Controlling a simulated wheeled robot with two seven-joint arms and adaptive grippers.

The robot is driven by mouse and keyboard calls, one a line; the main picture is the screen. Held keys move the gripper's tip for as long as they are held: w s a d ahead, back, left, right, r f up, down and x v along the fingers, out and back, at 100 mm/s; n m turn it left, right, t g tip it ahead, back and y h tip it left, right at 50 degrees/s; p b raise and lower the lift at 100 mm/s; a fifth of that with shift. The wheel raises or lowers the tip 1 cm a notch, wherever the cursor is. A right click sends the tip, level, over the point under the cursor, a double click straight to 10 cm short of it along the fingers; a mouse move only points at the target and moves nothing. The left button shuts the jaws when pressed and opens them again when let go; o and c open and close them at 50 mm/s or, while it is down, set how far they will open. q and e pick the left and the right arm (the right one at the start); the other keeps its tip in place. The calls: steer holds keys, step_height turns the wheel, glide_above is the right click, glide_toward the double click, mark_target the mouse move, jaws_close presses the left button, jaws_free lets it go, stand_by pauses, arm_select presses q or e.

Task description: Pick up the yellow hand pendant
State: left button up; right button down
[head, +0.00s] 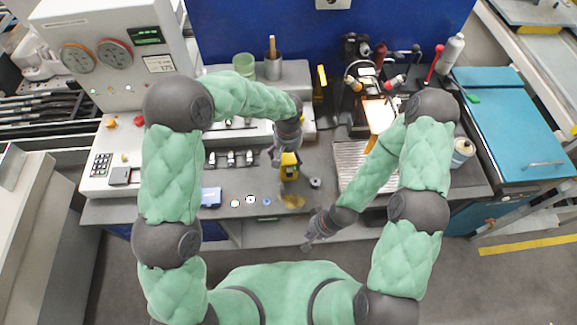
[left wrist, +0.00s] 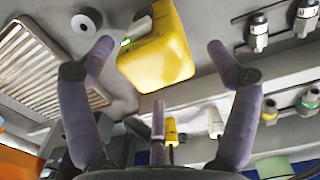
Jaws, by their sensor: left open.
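The yellow hand pendant (head: 289,172) is on the grey bench top, just below my left gripper (head: 285,150) in the head view. In the left wrist view the yellow pendant (left wrist: 157,55) shows as a boxy yellow body, with a small green light and a grey part at its upper left. The fingers of my left gripper (left wrist: 160,65) are spread and empty, one on either side of the pendant and a third below it; I see no clear contact. My right gripper (head: 312,236) hangs low by the bench's front edge, too small to tell its jaws.
A ribbed metal plate (head: 355,165) lies right of the pendant. A small dark ring (head: 315,182) is close beside it. A blue box (head: 211,197) and small round pieces lie at the front left. Fittings (head: 230,159) line the panel behind. A blue-topped cabinet (head: 515,130) stands far right.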

arm_select(q)
steer(key=f, duration=0.3)
steer(key=shift+s+f, duration=0.35)
steer(key=shift+s, duration=0.05)
steer(key=shift+f, duration=0.55)
steer(key=c, duration=1.6)
steer(key=shift+r, duration=0.15)
steer(key=shift+w+r, duration=0.1)
steer(key=shift+r, duration=0.45)
steer(key=s+r, duration=0.7)
steer(key=s, duration=0.2)
steer(key=s+a+r, duration=0.1)
steer(key=s+r, duration=0.3)
steer(key=s, duration=0.1)
steer(key=shift+r, duration=0.35)
steer(key=shift+w+f, duration=0.1)
steer(key=shift+f, duration=0.05)
